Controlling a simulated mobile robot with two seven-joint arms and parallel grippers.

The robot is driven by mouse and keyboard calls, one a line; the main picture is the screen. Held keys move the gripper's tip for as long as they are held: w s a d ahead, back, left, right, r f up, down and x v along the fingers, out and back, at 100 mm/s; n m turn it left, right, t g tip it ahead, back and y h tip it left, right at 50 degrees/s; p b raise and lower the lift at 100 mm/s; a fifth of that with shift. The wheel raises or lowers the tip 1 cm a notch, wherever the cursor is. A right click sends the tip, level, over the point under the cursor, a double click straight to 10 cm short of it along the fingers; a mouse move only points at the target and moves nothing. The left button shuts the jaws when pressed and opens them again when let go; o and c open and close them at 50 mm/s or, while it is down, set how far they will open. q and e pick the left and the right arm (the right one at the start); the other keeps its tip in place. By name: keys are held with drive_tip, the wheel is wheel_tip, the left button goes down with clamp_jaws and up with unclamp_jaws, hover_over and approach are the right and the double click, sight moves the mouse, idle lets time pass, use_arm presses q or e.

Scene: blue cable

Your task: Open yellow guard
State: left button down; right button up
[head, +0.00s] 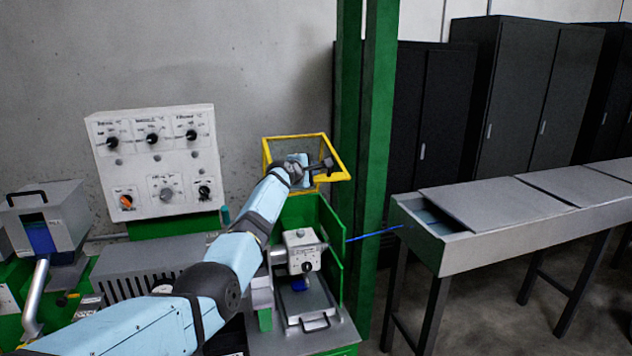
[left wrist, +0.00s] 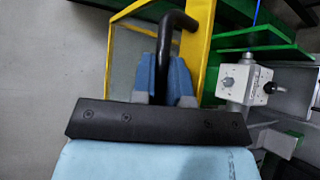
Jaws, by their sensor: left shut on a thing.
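The yellow guard (head: 322,137) is a yellow frame with a see-through panel, raised above the green machine beside the green post. It also shows in the left wrist view (left wrist: 199,45), running down the upper middle. A black bar handle (left wrist: 176,19) is fixed to the guard. My left gripper (head: 318,167) is at the guard's front; its blue fingers (left wrist: 172,75) are shut on the black handle in the left wrist view. My right gripper is not in view.
Below the guard is a grey machine head (head: 301,245) with a metal tray (head: 308,307). A blue cable (head: 374,235) runs to a grey trough table (head: 480,210) at right. A control panel (head: 155,160) stands at left. Dark cabinets (head: 530,90) line the back.

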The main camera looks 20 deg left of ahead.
use_arm(q)
drive_tip(key=shift+w+a+r, duration=0.3)
drive_tip(key=shift+w+r, duration=0.1)
drive_tip(key=shift+r, duration=0.3)
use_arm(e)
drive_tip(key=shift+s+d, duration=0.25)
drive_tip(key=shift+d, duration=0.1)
use_arm(q)
drive_tip(key=c, duration=1.1)
unclamp_jaws()
drive_tip(key=shift+c, duration=0.2)
drive_tip(key=shift+f, duration=0.1)
